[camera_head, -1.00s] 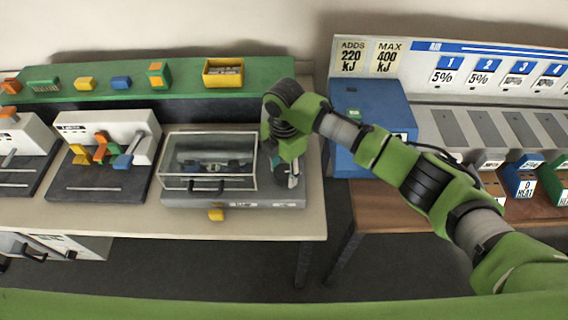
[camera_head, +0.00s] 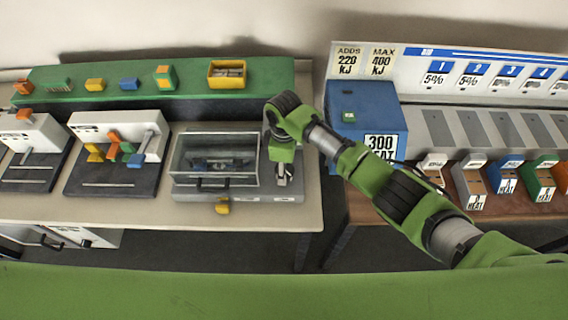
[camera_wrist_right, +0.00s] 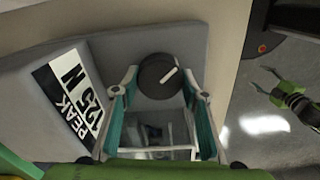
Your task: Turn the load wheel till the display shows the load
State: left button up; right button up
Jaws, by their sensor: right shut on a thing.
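The load wheel (camera_wrist_right: 153,72) is a round black knob with a white mark, on the grey top of the tester. It lies between the teal-padded fingertips of my right gripper (camera_wrist_right: 160,84). In the head view, my right gripper (camera_head: 283,172) points down at the right end of the tester (camera_head: 250,195), and the wheel is mostly hidden there. A white panel (camera_wrist_right: 72,95) on the tester's sloped face reads PEAK and what looks like 125 N, tilted in the right wrist view. My left gripper is not in view.
A clear-lidded chamber (camera_head: 215,158) with a dark handle stands just left of my right gripper. A yellow block (camera_head: 222,206) is at the tester's front edge. A blue box (camera_head: 365,110) labelled 300 HEAT stands on the right bench, behind my right arm.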

jog(key=shift+m+p, duration=0.55)
jog(key=shift+m, duration=0.55)
jog(key=o, duration=1.1)
jog(key=shift+r, duration=0.1)
notch_tip(320, 180, up, 12)
